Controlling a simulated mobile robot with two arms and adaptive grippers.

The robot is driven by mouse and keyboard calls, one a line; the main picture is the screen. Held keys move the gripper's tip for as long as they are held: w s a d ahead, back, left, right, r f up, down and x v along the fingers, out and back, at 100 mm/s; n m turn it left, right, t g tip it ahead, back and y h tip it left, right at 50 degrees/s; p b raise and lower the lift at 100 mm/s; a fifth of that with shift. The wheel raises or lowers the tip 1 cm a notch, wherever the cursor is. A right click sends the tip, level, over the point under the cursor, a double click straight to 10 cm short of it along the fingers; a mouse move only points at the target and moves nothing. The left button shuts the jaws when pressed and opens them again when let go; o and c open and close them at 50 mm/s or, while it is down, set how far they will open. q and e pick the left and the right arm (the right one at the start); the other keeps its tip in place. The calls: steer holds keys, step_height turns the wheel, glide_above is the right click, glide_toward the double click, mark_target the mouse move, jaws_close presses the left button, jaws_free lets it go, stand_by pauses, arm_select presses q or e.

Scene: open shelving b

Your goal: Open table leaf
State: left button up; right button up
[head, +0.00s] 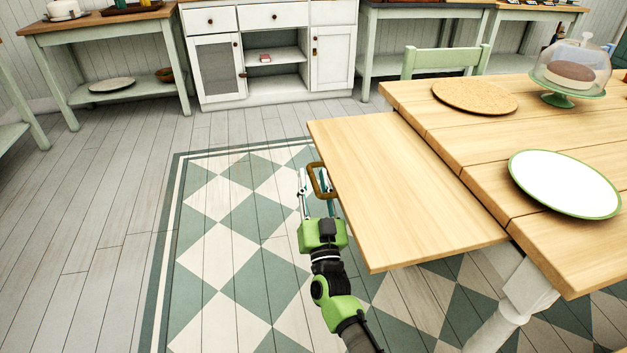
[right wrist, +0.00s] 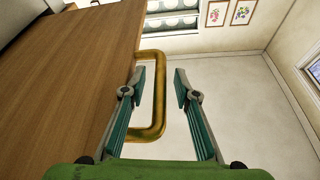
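The table leaf (head: 400,190) is a light wooden board at the left end of the wooden table (head: 470,135). It sticks out sideways and looks about level with the tabletop; a dark seam runs between them. A brass loop handle (head: 320,180) is on the leaf's outer edge. In the right wrist view the handle (right wrist: 158,115) stands out from the brown wooden face (right wrist: 75,80). My right gripper (head: 312,172) is at the handle. Its fingers (right wrist: 160,72) are apart, with the handle's bar showing between them. I cannot tell whether they touch it. My left gripper is not in view.
A white plate (head: 565,183), a round cork mat (head: 474,96) and a domed cake stand (head: 570,75) are on the tabletop. A green chair (head: 445,60) stands behind the table. The checkered floor (head: 225,250) left of the leaf is clear.

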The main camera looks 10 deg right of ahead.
steer(key=v, duration=1.2)
stand_by(0.5)
